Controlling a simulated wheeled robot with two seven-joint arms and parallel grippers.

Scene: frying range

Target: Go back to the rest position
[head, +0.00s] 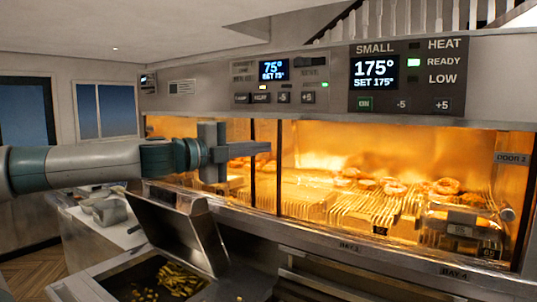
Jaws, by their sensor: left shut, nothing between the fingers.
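My left arm comes in from the left, level, in grey and teal. My left gripper (262,148) is shut and empty, in front of the glass of the lit heated cabinet (320,125). It points to the right and hides a little of the cabinet's left part. I cannot tell whether it touches the glass. My right gripper is not in the head view.
Below the gripper, a metal bin (85,287) holds fries (175,278); its raised lid (185,225) stands close under my arm. Food lies on ribbed racks (370,205) inside the cabinet. Bowls (108,210) stand on a counter at left. Control panels (405,75) run above.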

